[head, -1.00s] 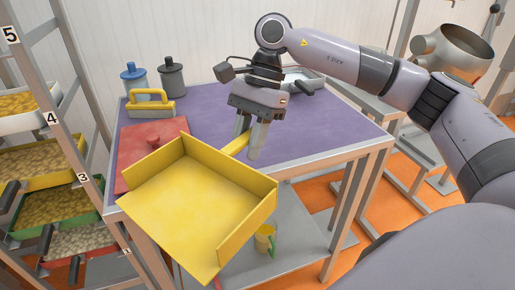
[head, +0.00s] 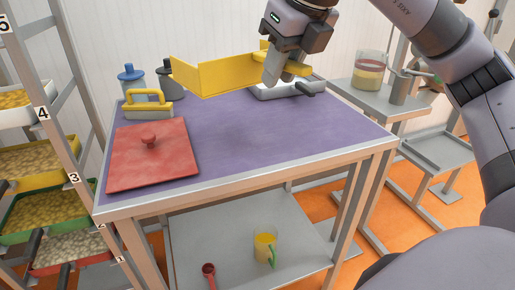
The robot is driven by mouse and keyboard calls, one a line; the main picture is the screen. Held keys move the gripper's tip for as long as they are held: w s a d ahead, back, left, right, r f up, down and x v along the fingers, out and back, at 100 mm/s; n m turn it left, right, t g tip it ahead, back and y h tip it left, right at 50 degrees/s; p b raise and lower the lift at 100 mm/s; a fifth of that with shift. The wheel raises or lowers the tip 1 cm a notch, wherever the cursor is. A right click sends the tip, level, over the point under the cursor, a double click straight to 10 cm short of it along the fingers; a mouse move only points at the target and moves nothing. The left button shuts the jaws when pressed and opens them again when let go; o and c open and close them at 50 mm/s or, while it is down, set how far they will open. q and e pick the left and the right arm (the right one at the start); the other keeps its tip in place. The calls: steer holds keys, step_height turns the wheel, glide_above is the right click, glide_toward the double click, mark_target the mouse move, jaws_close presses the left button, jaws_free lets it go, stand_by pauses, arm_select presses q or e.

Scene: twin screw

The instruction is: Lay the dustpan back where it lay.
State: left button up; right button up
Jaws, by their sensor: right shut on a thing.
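The yellow dustpan (head: 222,76) is in the air over the back of the purple-topped table (head: 250,130). It is seen nearly edge-on, with its walls facing me and its pan reaching left. My right gripper (head: 279,76) is shut on the dustpan's handle, at the right end of the pan, and partly hides it. My left gripper is not in view.
A red lid (head: 165,165) lies at the table's left, with a yellow-handled brush (head: 148,105) and two lidded jars (head: 131,80) behind it. A pale tray with a dark handle (head: 306,88) is below my gripper. The table's middle and right are bare.

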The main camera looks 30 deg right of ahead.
steer(key=m, duration=0.1)
steer(key=d+r+m+h, duration=0.1)
steer(key=m, duration=0.1)
steer(key=shift+s+r, duration=0.25)
steer(key=shift+s, duration=0.15)
steer(key=shift+f+b, duration=0.3)
steer(key=shift+b, duration=0.1)
step_height(320, 180, down, 19)
steer(key=b, duration=0.4)
steer(key=shift+f+b, duration=0.15)
steer(key=shift+b, duration=0.15)
steer(key=o, duration=1)
steer(key=p+v, duration=0.1)
steer(key=v, duration=1.1)
steer(key=shift+a+p, duration=0.2)
steer(key=shift+p, duration=0.1)
